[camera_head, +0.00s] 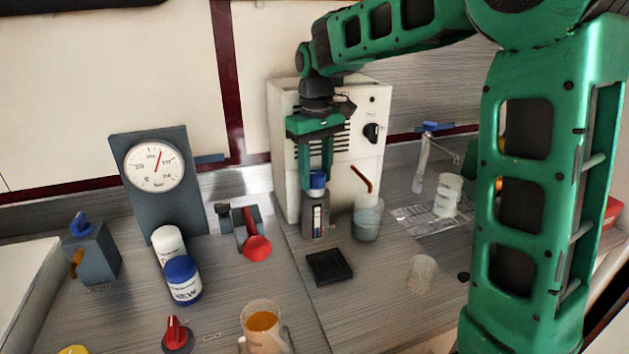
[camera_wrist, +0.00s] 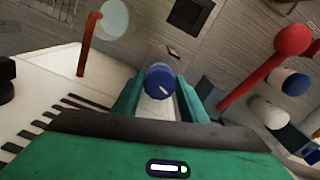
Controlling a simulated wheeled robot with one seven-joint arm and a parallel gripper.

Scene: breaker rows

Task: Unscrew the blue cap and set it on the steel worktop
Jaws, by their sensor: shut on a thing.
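The blue cap (camera_head: 318,180) sits on top of a small upright grey bottle (camera_head: 308,216) in front of the white machine. In the wrist view the cap (camera_wrist: 158,80) lies between my two green fingers, with a short pale mark on its top. My gripper (camera_head: 318,186) points straight down from above and is shut on the cap's sides. The cap looks to be still on the bottle's neck; whether it is loose I cannot tell. The steel worktop (camera_head: 372,290) is grey and brushed, and the bottle stands on it.
A translucent beaker (camera_head: 368,220) stands close right of the bottle. A black square pad (camera_head: 329,267) lies in front. A red-knobbed lever (camera_head: 257,248) and a blue-lidded jar (camera_head: 183,281) are to the left. Bare worktop lies right of the pad, near a clear cup (camera_head: 421,273).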

